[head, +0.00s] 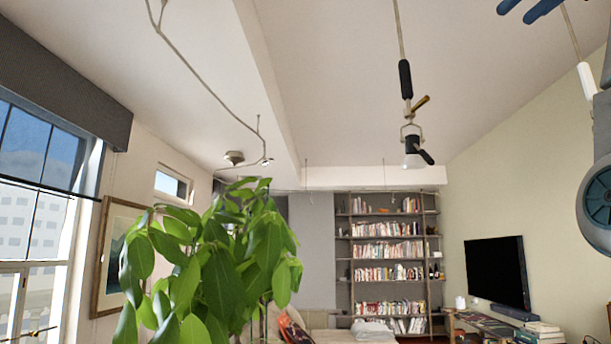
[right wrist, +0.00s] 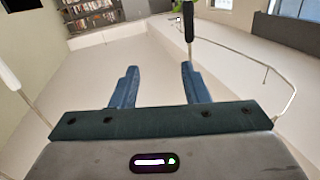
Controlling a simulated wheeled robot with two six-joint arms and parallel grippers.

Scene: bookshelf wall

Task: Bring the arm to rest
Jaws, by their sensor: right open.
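My right gripper (head: 514,10) shows in part at the top right of the head view, raised high, with its two blue fingers pointing left. It also shows in the right wrist view (right wrist: 159,68), where the two fingers stand apart with nothing between them. The gripper is open and empty. My left gripper is in neither view.
A hanging lamp (head: 412,147) and a white pendant (head: 586,80) hang from the ceiling near my right arm. A leafy plant (head: 205,265) stands at left. A bookshelf (head: 388,255) and a dark television (head: 496,270) are farther off.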

